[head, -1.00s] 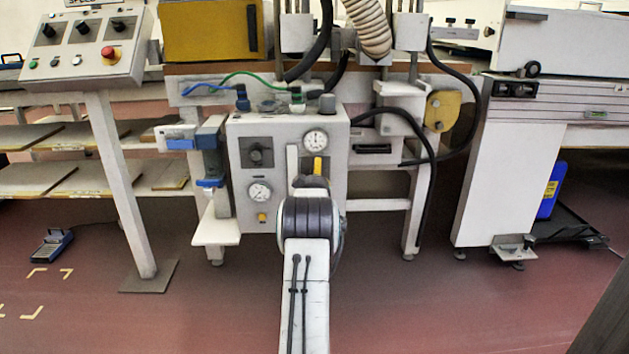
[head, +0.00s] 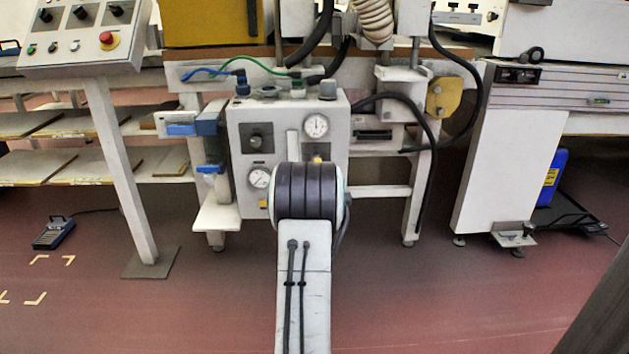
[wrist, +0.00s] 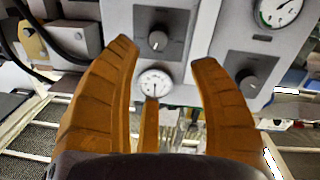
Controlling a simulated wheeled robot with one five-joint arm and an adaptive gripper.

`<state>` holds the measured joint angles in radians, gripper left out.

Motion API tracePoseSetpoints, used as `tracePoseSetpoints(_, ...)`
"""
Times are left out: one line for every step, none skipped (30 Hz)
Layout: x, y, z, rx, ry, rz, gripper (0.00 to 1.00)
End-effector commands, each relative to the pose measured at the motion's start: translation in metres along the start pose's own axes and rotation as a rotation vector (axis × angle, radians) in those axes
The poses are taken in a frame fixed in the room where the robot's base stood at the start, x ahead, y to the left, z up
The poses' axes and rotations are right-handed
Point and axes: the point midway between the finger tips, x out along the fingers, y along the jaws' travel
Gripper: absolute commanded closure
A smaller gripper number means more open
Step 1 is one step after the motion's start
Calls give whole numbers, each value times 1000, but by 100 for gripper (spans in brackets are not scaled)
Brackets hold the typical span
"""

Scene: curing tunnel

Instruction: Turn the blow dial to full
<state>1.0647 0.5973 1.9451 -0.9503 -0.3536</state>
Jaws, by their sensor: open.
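A grey control box (head: 295,115) stands ahead, with two dark dials and two white gauges. The upper left dial (head: 256,137) is a black knob on a dark plate; in the wrist view that dial (wrist: 157,40) has a pale mark pointing down. The lower right dial (wrist: 248,83) is mostly hidden behind my arm in the head view. I cannot read which one is the blow dial. My gripper (wrist: 165,60) has its orange fingers spread and empty. Its fingertips appear around the lower gauge (wrist: 154,82), below the upper left dial. Contact with the panel cannot be told.
A console (head: 85,40) with dials and a red button stands at upper left on a post. Green and blue hoses (head: 235,68) run above the box. A dark hose (head: 425,125) loops at its right. A pedal (head: 54,232) lies on the open floor at left.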

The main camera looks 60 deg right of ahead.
Motion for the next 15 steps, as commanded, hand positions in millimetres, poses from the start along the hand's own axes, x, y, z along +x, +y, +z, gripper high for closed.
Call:
tracePoseSetpoints(-4, 0, 0, 0, -1, 0, 45)
tracePoseSetpoints(-6, 0, 0, 0, -1, -1, 45)
tracePoseSetpoints(-8, 0, 0, 0, -1, -1, 45)
tracePoseSetpoints(-9, 0, 0, 0, 0, 0, 45)
tracePoseSetpoints(-11, 0, 0, 0, 0, 0, 45)
tracePoseSetpoints(-12, 0, 0, 0, 0, 0, 45)
tracePoseSetpoints(-13, 0, 0, 0, 0, 0, 45)
tracePoseSetpoints(-14, 0, 0, 0, 0, 0, 45)
tracePoseSetpoints(-14, 0, 0, 0, 0, 0, 45)
tracePoseSetpoints(-14, 0, 0, 0, 0, 0, 45)
tracePoseSetpoints(-15, 0, 0, 0, 0, 0, 45)
tracePoseSetpoints(-15, 0, 0, 0, 0, 0, 45)
tracePoseSetpoints(-15, 0, 0, 0, 0, 0, 45)
tracePoseSetpoints(-15, 0, 0, 0, 0, 0, 45)
tracePoseSetpoints(-15, 0, 0, 0, 0, 0, 45)
